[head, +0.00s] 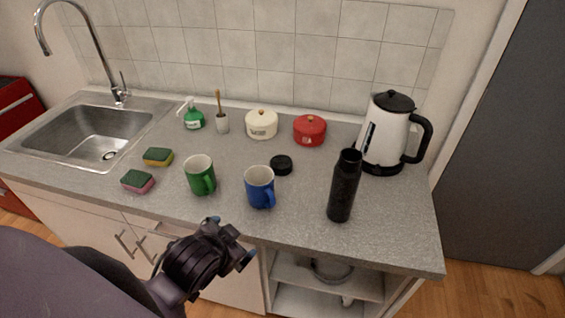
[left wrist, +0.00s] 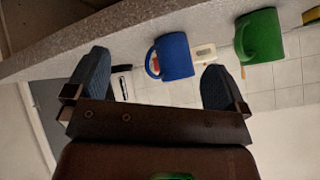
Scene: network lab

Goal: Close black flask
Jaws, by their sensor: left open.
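The black flask (head: 343,192) stands upright on the counter, right of the blue mug, and its top looks open. A round black lid (head: 281,165) lies on the counter behind the blue mug, apart from the flask. My left gripper (head: 229,241) is in front of the counter edge, below the green and blue mugs, away from flask and lid. In the left wrist view the two fingers (left wrist: 155,82) are spread with nothing between them. The lid is not clearly visible there. My right gripper is not in view.
A blue mug (head: 259,188) and a green mug (head: 200,176) stand near the front edge. A white kettle (head: 382,135) is behind the flask. Red pot (head: 310,131), cream pot (head: 261,125), spray bottle (head: 193,118) and sponges (head: 138,181) are around. Counter is clear between lid and flask.

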